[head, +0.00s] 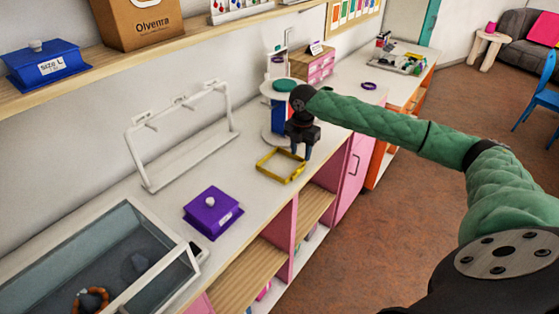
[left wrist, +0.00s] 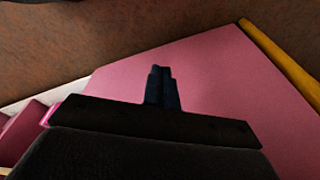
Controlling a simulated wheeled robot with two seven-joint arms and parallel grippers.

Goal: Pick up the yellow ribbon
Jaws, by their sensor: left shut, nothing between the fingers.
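A thin yellow square outline (head: 264,170) lies on the white counter in the head view. It is the only clearly yellow thing on the counter, but I cannot tell for sure that it is the ribbon. My right gripper (head: 301,154) points down at its far right corner, with its two fingers apart. I cannot tell whether the fingertips touch it. My left gripper (left wrist: 161,72) shows in the left wrist view, shut and empty in front of a pink panel. It is not in the head view.
A purple lidded box (head: 212,212) and a glass-walled case (head: 160,278) stand on the counter (head: 165,200) in front. A white rack (head: 185,150) stands behind. A blue spool-like stand (head: 279,115) is just beyond my right gripper. A shelf (head: 150,55) runs above.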

